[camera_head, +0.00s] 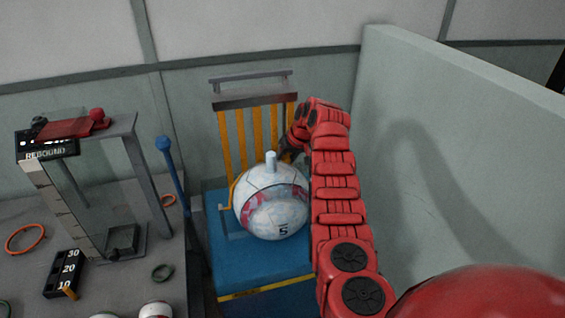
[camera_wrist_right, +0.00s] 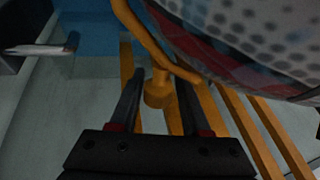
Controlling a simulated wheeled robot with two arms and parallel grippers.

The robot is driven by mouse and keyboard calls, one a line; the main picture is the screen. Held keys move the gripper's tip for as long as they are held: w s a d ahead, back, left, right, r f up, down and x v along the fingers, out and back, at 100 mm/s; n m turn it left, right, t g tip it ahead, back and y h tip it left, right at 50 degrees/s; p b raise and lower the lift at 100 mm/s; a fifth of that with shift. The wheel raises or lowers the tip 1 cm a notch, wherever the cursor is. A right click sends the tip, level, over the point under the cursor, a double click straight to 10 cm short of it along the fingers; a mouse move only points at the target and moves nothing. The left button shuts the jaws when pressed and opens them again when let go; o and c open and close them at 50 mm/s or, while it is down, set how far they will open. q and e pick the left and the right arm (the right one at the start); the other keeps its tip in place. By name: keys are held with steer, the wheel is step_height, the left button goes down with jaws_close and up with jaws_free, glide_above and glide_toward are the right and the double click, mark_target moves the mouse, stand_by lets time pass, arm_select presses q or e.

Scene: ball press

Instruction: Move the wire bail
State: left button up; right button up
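The wire bail is a yellow-orange rod that curves past the ball in the right wrist view (camera_wrist_right: 137,32), with a round knob (camera_wrist_right: 157,92) on it. In the head view a short length of it (camera_head: 233,187) shows at the ball's left edge; the rest is hidden. The white patterned ball (camera_head: 277,215) sits on the blue base, its grey peg upright. My right gripper (camera_head: 287,156) is behind the ball, partly hidden. In the wrist view its dark fingers (camera_wrist_right: 160,100) are apart, either side of the knob; contact cannot be told. My left gripper is out of view.
A yellow slatted back (camera_head: 257,125) stands behind the ball on the blue base (camera_head: 240,272). A pale wall panel (camera_head: 450,150) stands close to my right arm. At left, a grey table holds a press frame (camera_head: 150,180), rings and a number block (camera_head: 66,273).

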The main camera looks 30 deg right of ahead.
steer(key=shift+o, duration=0.9)
steer(key=shift+r, duration=0.1)
steer(key=shift+s+d+r, duration=0.1)
steer(key=shift+s+r, duration=0.05)
steer(key=shift+r, duration=0.15)
steer(key=b+v, duration=0.1)
steer(key=v, duration=0.6)
steer(key=shift+s+d+r+b, duration=0.1)
steer(key=shift+s+r+b, duration=0.05)
steer(key=shift+r+b, duration=0.2)
steer(key=p+v, duration=0.1)
steer(key=v, duration=0.7)
steer(key=shift+r, duration=0.35)
steer(key=shift+s+r, duration=0.1)
